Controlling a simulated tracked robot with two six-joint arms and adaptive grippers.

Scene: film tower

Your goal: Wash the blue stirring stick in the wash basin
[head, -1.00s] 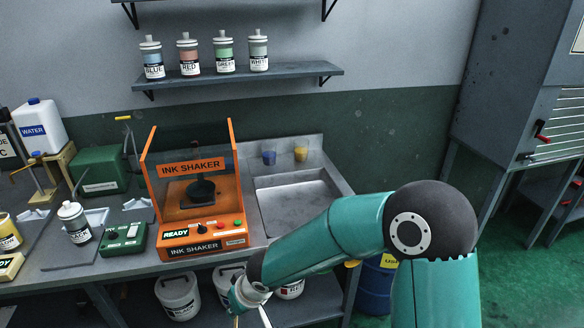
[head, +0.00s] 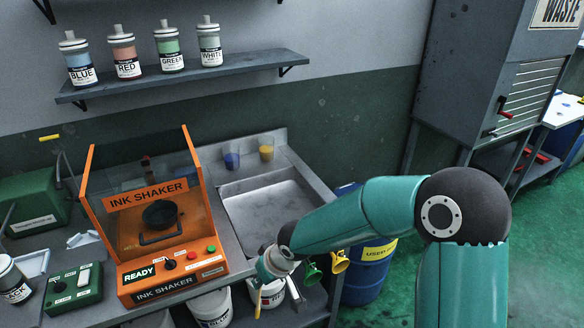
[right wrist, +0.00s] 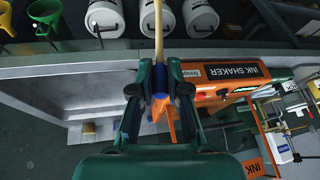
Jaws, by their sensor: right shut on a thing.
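The wash basin (head: 270,205) is a grey metal sink set in the bench right of the orange ink shaker. My right gripper (head: 272,268) is in front of the basin's front edge. It is shut on a thin stick (right wrist: 158,30) that has a pale wooden shaft and blue near the jaws. The shaft also shows below the gripper in the head view (head: 258,302). In the right wrist view my gripper's fingers (right wrist: 160,85) close around the stick, and the basin (right wrist: 70,90) is at the left. My left gripper is out of view.
The ink shaker (head: 165,270) stands left of the basin. White buckets (head: 212,308), funnels (head: 340,262) and a blue drum (head: 366,285) are below or beside the bench. The basin's inside looks clear.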

